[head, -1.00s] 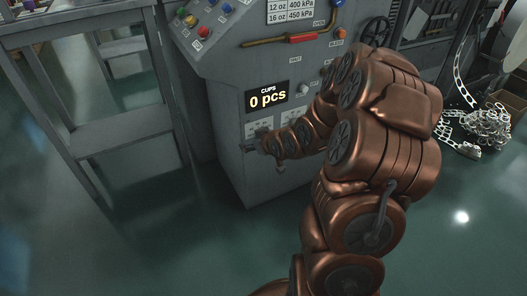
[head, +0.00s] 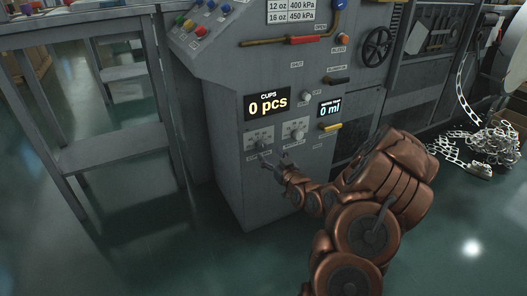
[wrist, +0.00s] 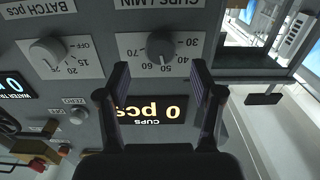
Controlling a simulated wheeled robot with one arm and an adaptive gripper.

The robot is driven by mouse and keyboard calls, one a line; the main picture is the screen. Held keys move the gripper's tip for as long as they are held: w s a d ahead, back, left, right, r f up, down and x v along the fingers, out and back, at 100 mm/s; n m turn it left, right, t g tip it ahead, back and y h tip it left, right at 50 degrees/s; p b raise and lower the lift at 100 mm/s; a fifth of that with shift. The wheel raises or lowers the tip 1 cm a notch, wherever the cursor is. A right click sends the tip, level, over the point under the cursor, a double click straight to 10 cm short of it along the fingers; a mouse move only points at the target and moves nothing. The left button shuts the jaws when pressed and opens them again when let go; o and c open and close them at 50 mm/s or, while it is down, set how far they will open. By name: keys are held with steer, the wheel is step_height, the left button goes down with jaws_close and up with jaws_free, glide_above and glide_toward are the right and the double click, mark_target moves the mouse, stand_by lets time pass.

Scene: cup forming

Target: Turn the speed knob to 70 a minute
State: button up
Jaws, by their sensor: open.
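The speed knob (wrist: 160,46), a dark round dial under the CUPS / MIN label, is in the upper middle of the upside-down wrist view. A scale with 30, 40, 50, 60 and 70 runs around it. In the head view my gripper (head: 274,164) is just below the knobs.
The batch knob (wrist: 47,53) is beside the speed knob on the same panel. The cups display (head: 267,104) reads 0 pcs, and the water display (head: 333,107) reads 0 ml. A grey metal frame (head: 110,147) stands left of the machine.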

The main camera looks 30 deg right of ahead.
mark_target(263, 148)
steer(key=shift+w+d+b, duration=0.2)
steer(key=shift+w+b, duration=0.6)
steer(key=shift+w, duration=1.9)
steer(key=shift+c, duration=0.3)
steer(key=c, duration=1.1)
